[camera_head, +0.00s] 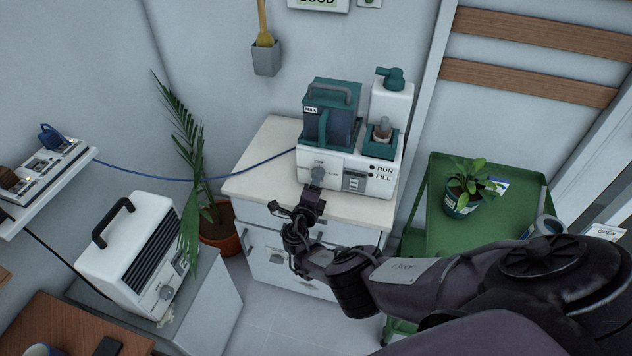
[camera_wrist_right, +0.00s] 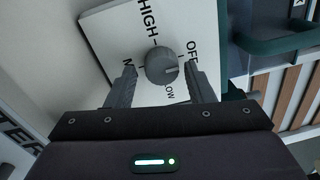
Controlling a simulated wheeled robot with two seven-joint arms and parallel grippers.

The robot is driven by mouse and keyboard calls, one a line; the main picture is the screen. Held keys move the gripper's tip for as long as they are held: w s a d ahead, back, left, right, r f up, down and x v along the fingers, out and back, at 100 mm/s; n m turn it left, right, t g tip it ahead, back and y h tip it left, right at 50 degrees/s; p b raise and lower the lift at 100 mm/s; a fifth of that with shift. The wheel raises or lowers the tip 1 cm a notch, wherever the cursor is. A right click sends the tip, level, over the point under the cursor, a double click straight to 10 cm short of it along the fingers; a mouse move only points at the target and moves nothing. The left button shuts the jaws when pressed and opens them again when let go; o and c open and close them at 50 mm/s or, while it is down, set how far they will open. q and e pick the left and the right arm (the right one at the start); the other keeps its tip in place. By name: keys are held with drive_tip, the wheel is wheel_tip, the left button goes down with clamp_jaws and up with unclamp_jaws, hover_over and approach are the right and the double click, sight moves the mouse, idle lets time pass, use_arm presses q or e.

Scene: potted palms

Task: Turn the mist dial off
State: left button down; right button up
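The mist dial (camera_wrist_right: 161,65) is a round grey knob on a white panel (camera_wrist_right: 112,35) marked HIGH, OFF and LOW, with one more label partly hidden by a finger. A pale mark shows on the knob's lower right side, but I cannot tell its exact setting. In the head view the dial (camera_head: 318,176) is on the front of the white mister (camera_head: 376,184). My right gripper (camera_wrist_right: 160,72) is open, with one finger on each side of the dial and visible gaps. In the head view it (camera_head: 312,194) is just below the dial. My left gripper is out of view.
The mister, with its dark green tank (camera_head: 331,117), stands on a white cabinet (camera_head: 262,160). A blue cord (camera_head: 200,180) runs left past a potted palm (camera_head: 220,232). A green cart (camera_head: 480,228) with a small plant (camera_head: 466,187) is at the right. A white heater-like unit (camera_head: 135,255) stands at the left.

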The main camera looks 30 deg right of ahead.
drive_tip(key=shift+o, duration=0.4)
drive_tip(key=shift+r, duration=0.1)
drive_tip(key=shift+s+a, duration=0.2)
drive_tip(key=shift+a, duration=0.1)
drive_tip(key=p+v, duration=0.2)
drive_tip(key=v, duration=0.5)
drive_tip(key=shift+p, duration=0.35)
